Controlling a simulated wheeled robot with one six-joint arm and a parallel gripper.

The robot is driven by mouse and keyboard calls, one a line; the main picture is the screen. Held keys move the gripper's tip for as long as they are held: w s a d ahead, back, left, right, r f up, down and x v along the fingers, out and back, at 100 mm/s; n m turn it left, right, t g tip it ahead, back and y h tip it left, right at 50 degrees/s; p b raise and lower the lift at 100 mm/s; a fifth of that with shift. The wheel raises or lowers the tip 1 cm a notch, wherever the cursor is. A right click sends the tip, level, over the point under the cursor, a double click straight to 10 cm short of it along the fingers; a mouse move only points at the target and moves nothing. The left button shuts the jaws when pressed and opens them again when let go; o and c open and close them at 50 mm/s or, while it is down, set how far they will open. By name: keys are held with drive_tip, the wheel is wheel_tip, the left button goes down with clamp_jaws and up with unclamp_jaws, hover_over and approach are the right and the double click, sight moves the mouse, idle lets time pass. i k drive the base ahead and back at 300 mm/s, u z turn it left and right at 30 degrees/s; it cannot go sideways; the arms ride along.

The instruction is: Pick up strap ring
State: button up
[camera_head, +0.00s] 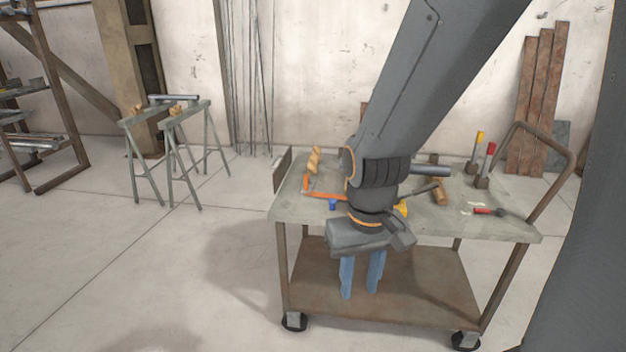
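My gripper (360,293) points down at the front of the cart, with its two blue fingers apart and nothing between them. It shows in front of the cart's lower shelf, below the level of the top. I cannot clearly make out a strap ring. An orange angular strip (325,194) lies on the left of the cart top, with part of it hidden behind my arm. A coiled tan piece (314,160) stands near the cart's back left. My arm covers the middle of the top.
The cart (470,226) has a lower shelf (425,290) and a raised handle (556,190) at right. Its top holds a small blue item (332,204), a yellow item (402,209), a mallet (438,192) and a red-handled tool (488,211). Sawhorses (172,135) stand at left; floor between is clear.

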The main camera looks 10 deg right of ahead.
sight(306, 188)
drive_tip(key=u, duration=0.1)
drive_tip(key=i, duration=1.25)
drive_tip(key=z, duration=0.8)
